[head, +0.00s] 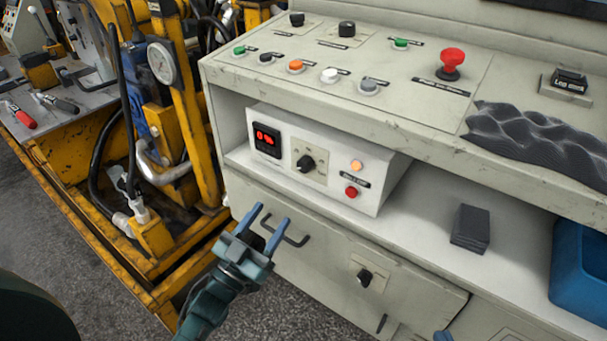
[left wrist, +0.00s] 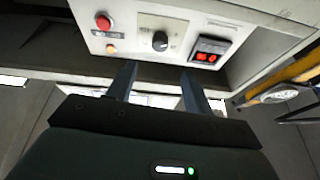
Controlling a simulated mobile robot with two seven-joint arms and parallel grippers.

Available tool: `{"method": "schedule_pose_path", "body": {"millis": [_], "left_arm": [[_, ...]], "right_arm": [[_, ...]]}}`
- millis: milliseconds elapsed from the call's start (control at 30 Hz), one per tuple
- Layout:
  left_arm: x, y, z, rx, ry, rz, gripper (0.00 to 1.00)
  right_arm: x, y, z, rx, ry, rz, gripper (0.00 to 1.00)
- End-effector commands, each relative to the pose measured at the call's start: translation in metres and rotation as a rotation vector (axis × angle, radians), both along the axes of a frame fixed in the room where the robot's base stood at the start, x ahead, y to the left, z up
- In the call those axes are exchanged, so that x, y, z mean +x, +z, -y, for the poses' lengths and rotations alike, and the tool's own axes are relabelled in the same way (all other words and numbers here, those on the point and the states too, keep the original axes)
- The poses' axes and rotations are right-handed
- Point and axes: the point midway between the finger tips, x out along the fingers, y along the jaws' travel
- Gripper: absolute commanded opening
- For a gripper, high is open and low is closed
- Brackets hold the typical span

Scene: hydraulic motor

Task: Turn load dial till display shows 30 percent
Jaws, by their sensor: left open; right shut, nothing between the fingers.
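A white control box (head: 310,150) sits on the console's shelf. My left gripper (head: 272,228) is open and empty, below and in front of the box, apart from the dial. Only a blue tip of my right gripper (head: 444,336) shows at the bottom edge; it is shut.
An orange lamp (head: 357,165) and a red button (head: 351,192) are right of the dial. The console top (head: 420,80) overhangs the shelf. A drawer handle (head: 288,228) and a lower knob (head: 365,276) are below. A dark block (head: 470,228) and a blue bin (head: 580,275) stand to the right.

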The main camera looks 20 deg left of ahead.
Motion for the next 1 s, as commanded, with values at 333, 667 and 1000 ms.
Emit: {"method": "schedule_pose_path", "body": {"millis": [333,667,1000], "left_arm": [[0.063,0.029,0.022,0.0,0.0,0.004,0.51],[0.1,0.044,0.034,0.0,0.001,0.0,0.51],[0.104,0.046,0.036,0.0,0.0,-0.001,0.51]], "right_arm": [[0.0,-0.001,0.0,-0.003,0.002,-0.001,0.0],[0.001,-0.004,-0.001,-0.008,0.004,-0.001,0.0],[0.001,-0.004,-0.001,-0.009,0.006,-0.001,0.0]]}}
